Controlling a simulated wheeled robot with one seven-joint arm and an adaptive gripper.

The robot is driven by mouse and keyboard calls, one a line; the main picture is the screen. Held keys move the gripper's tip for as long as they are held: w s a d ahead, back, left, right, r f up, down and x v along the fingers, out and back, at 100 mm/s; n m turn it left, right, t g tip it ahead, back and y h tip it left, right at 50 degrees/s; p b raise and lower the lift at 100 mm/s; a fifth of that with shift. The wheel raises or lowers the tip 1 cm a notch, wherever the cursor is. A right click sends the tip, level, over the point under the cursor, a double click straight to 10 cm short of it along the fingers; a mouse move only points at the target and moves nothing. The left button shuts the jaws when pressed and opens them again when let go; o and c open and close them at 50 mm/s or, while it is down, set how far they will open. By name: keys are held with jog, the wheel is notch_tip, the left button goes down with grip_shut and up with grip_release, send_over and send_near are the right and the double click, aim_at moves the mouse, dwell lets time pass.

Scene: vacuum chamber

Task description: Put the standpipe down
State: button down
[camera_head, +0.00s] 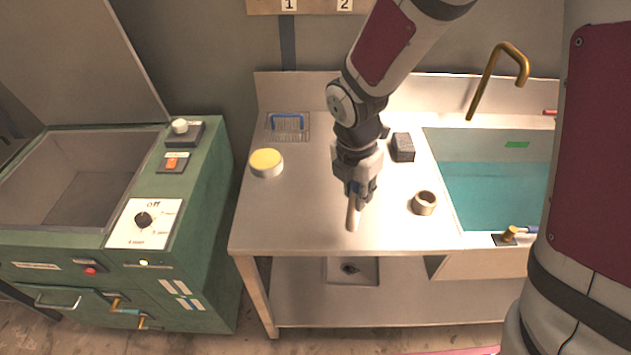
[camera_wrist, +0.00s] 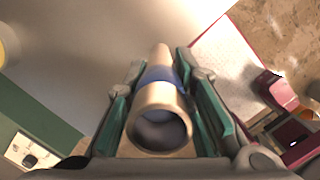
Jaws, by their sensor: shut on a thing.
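The standpipe (camera_head: 353,215) is a tan tube with a blue band, held by my gripper (camera_head: 360,190) above the front part of the steel counter (camera_head: 300,215). In the wrist view the standpipe (camera_wrist: 160,118) lies between the two green-padded fingers of my gripper (camera_wrist: 163,95), its open end facing the camera. The fingers are shut on it around the blue band. In the head view the tube points down and its lower end is near the counter; I cannot tell whether it touches.
A sink (camera_head: 495,185) with teal water and a brass tap (camera_head: 497,75) is at the right. A tan ring (camera_head: 424,203), a dark block (camera_head: 403,147) and a yellow-topped round tub (camera_head: 266,163) stand on the counter. A green machine (camera_head: 205,190) is at the left.

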jog(key=w+a+f+p, duration=0.2)
jog(key=w+a+f, duration=0.2)
jog(key=a, duration=0.5)
jog(key=shift+w+f, duration=0.25)
jog(key=shift+w, duration=0.1)
jog(key=shift+f, duration=0.15)
jog(key=c, duration=1.5)
grip_release()
jog(key=shift+o, duration=0.8)
